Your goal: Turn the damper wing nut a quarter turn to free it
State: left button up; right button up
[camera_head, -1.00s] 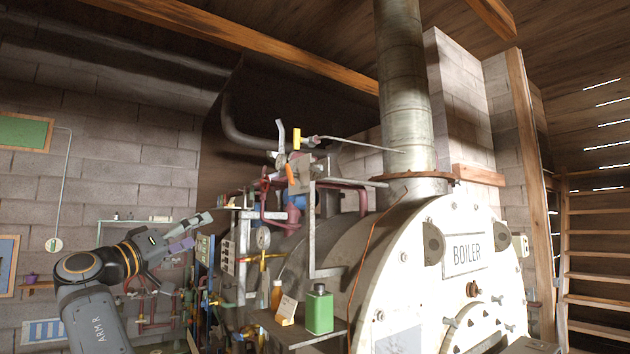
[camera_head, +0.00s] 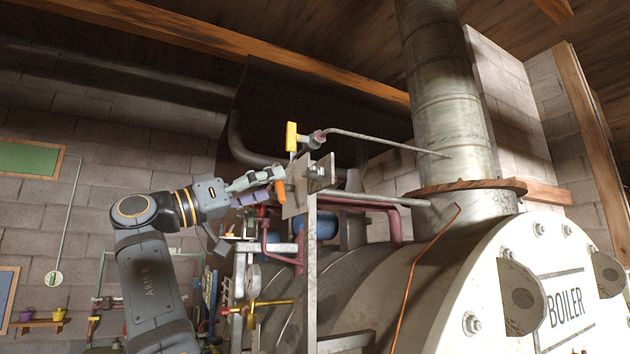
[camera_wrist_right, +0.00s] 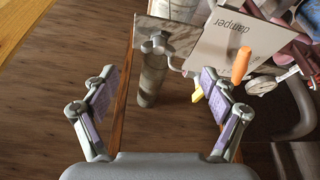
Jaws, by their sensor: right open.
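My right gripper (camera_head: 268,182) is open in the head view, with its fingers close to the left of a grey upright plate (camera_head: 296,188). In the right wrist view its two purple-padded fingers (camera_wrist_right: 158,74) are spread wide with nothing between them. Ahead of the gap, a grey winged piece that looks like the wing nut (camera_wrist_right: 155,43) sits on a metal plate (camera_wrist_right: 185,38). A pale card marked "damper" (camera_wrist_right: 218,50) is to its right.
An orange handle (camera_head: 280,193) hangs beside the fingers, and a yellow handle (camera_head: 291,136) stands above. The flue pipe (camera_head: 447,110) rises from the boiler (camera_head: 540,265) to the right. Red pipes (camera_head: 392,222) lie behind the plate.

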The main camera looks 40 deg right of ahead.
aim_at(307, 174)
jog(key=x, duration=0.9)
jog(key=shift+w+d, duration=0.15)
jog(key=shift+d, duration=0.25)
jog(key=shift+s+r, duration=0.15)
jog(key=shift+s, duration=0.05)
jog(key=shift+s+a+r, duration=0.15)
jog(key=shift+a, duration=0.25)
jog(key=shift+d, duration=0.15)
jog(key=shift+c, duration=0.2)
jog(key=shift+d, duration=0.25)
jog(key=c, duration=0.5)
jog(key=shift+a, duration=0.1)
jog(key=c, duration=0.6)
pick_arm(q)
jog(key=shift+s+a+r, duration=0.2)
jog(key=shift+s+a, duration=0.05)
jog(key=shift+a, duration=0.1)
